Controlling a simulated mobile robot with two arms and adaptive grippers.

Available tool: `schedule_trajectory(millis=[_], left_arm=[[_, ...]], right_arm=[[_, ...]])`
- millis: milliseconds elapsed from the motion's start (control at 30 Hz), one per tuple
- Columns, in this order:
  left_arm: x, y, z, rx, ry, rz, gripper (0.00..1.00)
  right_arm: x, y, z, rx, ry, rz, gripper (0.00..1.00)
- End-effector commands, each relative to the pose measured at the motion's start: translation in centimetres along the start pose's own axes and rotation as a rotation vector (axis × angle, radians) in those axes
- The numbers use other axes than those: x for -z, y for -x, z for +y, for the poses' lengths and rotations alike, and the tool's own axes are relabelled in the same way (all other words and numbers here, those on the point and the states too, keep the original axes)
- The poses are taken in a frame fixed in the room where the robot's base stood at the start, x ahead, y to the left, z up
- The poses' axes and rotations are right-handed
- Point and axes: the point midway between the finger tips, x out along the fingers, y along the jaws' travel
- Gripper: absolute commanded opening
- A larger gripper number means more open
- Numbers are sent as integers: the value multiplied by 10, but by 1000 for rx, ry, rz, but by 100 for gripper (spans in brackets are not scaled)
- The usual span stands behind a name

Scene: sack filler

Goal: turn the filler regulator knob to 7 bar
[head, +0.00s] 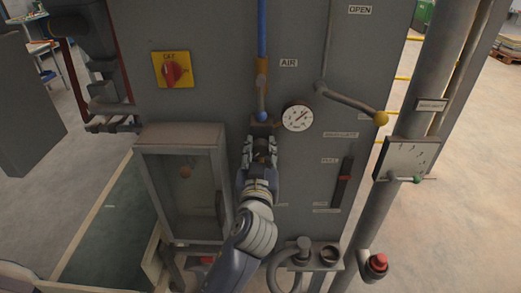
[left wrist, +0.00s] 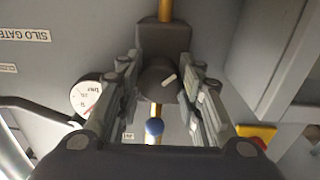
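The dark round regulator knob (left wrist: 158,82) with a white pointer mark shows in the left wrist view, on a grey regulator body (left wrist: 165,38) in the air line. My left gripper (head: 261,143) is in front of the regulator in the head view and hides the knob there. In the left wrist view its fingers (left wrist: 160,85) are spread on either side of the knob, with a visible gap on each side. The round white pressure gauge (head: 297,117) is just right of the regulator. It also shows in the left wrist view (left wrist: 87,95); its reading is too small to tell. My right gripper is out of view.
A lever with a yellow ball (head: 380,118) is right of the gauge. A red rotary switch on a yellow plate (head: 172,69) is at upper left. A glass-fronted box (head: 182,190) juts out left of my left arm. A red-handled slider (head: 344,180) is lower right.

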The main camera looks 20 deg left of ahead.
Motion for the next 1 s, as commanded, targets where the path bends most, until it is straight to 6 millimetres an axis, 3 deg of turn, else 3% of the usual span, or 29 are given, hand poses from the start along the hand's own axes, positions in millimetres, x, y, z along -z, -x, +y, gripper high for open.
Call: schedule_trajectory(millis=[667,700,800,1000], left_arm=[[0,0,0,1,-145,-5,10],[0,0,0,1,-145,-5,36],[0,0,0,1,-145,-4,54],[0,0,0,0,-144,-4,54]], right_arm=[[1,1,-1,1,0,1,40],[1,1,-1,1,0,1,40],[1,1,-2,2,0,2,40],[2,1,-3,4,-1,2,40]])
